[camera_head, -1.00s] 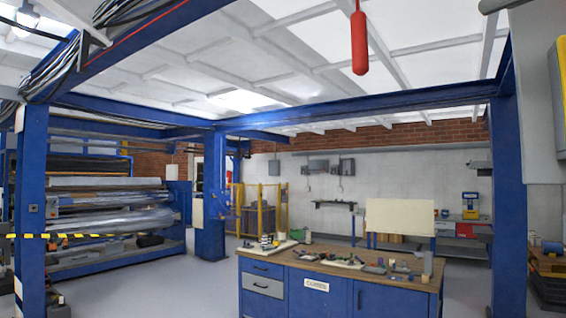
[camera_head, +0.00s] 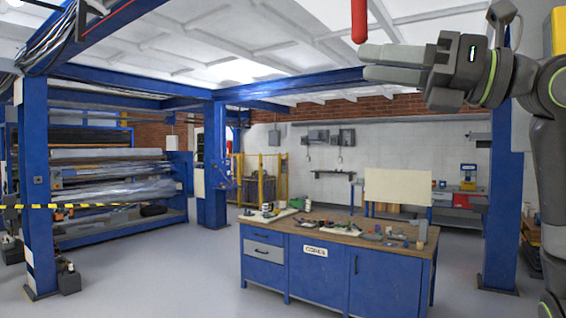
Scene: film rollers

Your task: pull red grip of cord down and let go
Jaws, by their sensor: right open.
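The red grip (camera_head: 358,20) hangs at the top of the head view, right of the middle. Its upper part and the cord are cut off by the top edge. My right gripper (camera_head: 366,64) is raised from the right with its two grey fingers pointing left. The fingers are parted with a narrow gap and hold nothing. In the picture the fingertips are just below the grip's lower end; whether they touch it or differ in depth I cannot tell. My left gripper is not in view.
A blue workbench (camera_head: 322,268) with a wooden top and small tools stands below. Blue steel posts (camera_head: 505,200) and overhead beams frame the area. A roller machine (camera_head: 110,190) with a yellow-black barrier stands left. Grey floor (camera_head: 170,280) is clear in front.

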